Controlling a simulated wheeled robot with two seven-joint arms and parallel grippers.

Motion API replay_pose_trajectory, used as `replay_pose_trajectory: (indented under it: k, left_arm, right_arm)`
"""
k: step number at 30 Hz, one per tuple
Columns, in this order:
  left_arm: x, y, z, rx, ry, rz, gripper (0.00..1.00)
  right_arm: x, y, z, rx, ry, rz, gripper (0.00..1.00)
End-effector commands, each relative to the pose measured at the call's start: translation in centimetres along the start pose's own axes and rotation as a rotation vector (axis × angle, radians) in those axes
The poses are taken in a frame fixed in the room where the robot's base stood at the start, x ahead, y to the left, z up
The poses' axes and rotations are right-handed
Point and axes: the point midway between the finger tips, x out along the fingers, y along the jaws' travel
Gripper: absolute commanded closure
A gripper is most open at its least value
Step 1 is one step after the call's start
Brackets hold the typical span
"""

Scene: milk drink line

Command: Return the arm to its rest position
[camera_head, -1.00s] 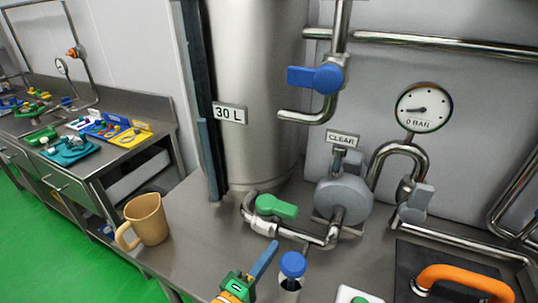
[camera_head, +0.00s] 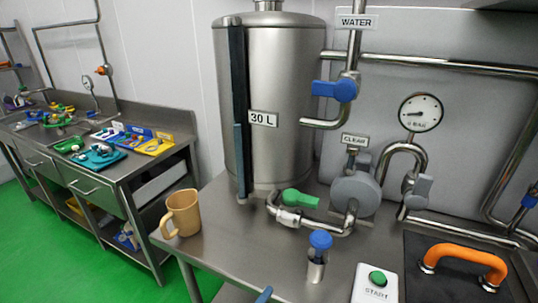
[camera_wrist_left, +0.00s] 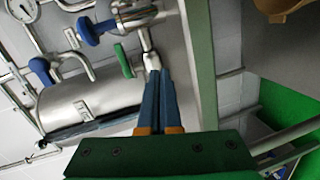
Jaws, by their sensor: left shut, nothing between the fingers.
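My left gripper (camera_head: 264,295) shows only as a blue fingertip at the bottom edge of the head view, over the front of the steel bench (camera_head: 225,250). In the left wrist view its two blue fingers (camera_wrist_left: 153,72) lie together, shut with nothing between them. The fingers appear apart from the bench fittings. The rest of the left arm is out of the head view. My right gripper does not show.
A beige jug (camera_head: 182,213) stands at the bench's left corner. A steel tank (camera_head: 275,155), a green-handled valve (camera_head: 300,198), a blue-capped tube (camera_head: 319,245) and a START button box (camera_head: 376,284) stand to the right. Green floor (camera_head: 80,265) is free at left.

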Motion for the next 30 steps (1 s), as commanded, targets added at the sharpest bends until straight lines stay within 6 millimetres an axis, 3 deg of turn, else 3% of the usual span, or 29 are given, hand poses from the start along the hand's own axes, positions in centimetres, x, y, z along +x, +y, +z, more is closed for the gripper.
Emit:
replay_pose_trajectory:
  k: [5,11,14,17,18,21,25,27,30]
  left_arm:
    - [-0.7,-6.0,0.4,0.123,-0.012,-0.153,1.00]
    - [-4.1,-16.1,1.4,0.340,-0.086,-0.411,1.00]
    - [-7.8,-22.5,2.3,0.487,-0.178,-0.582,1.00]
    - [-14.2,-29.7,3.8,0.664,-0.347,-0.780,1.00]
    - [-17.3,-32.1,4.5,0.730,-0.432,-0.852,1.00]
    - [-24.1,-36.3,6.1,0.857,-0.634,-0.977,1.00]
    - [-29.8,-38.6,7.4,0.944,-0.816,-1.049,1.00]
    - [-31.1,-39.0,7.7,0.962,-0.859,-1.062,1.00]
    - [-31.4,-39.1,7.8,0.969,-0.873,-1.065,1.00]
  right_arm:
    - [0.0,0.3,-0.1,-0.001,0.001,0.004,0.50]
    - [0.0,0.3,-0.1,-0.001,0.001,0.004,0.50]
    - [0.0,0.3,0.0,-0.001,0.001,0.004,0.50]
    - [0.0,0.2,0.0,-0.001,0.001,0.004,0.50]
    - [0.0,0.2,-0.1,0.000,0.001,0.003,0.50]
    - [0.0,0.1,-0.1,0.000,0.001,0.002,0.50]
    - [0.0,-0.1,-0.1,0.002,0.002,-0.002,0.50]
    - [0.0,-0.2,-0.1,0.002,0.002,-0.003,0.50]
    - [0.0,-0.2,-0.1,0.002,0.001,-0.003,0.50]
